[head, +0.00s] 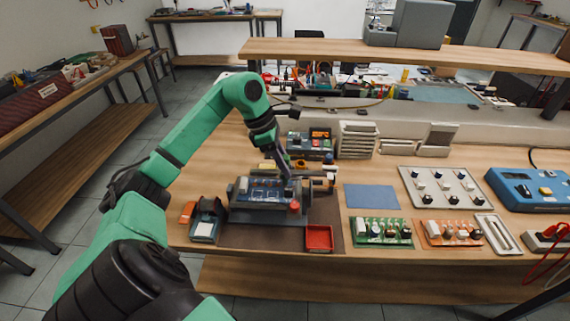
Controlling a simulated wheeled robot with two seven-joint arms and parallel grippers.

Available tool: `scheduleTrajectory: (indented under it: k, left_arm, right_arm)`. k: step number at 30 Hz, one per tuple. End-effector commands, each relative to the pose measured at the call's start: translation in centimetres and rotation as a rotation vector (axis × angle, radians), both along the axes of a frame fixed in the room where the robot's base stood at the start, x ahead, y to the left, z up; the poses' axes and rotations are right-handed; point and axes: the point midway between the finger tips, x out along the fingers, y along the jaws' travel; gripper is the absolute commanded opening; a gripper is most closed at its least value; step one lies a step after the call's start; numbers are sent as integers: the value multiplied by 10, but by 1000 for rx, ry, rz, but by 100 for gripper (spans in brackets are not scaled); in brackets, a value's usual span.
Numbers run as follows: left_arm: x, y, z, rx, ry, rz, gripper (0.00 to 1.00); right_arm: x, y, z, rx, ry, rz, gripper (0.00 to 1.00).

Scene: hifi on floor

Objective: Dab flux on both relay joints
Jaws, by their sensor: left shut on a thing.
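My left gripper (273,146) comes in from the left, points down, and is shut on a slim purple-grey pen-like tool (284,166). The tool's lower end is over the right part of a blue circuit board (260,189). I cannot tell whether its tip touches the board. The board sits in a grey holder with a red knob (294,207) at its front right. The relay joints are too small to make out. My right gripper is not in view.
A red tray (319,238) and a dark box (205,228) stand in front of the holder. A blue mat (371,197), a green board (382,232) and an orange board (449,233) lie to the right. Boxes and a shelf (400,54) stand behind.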

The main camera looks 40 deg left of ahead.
Motion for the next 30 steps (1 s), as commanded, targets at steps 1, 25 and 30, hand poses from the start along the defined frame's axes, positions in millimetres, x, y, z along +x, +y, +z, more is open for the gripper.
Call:
scheduleTrajectory:
  k: [1,25,30]
  left_arm:
    - [0,0,-1,0,0,0,0]
    - [0,0,-6,0,2,1,0]
    - [0,0,-6,-1,2,0,0]
  right_arm:
    - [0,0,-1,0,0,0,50]
    - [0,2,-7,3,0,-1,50]
    - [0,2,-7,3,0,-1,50]
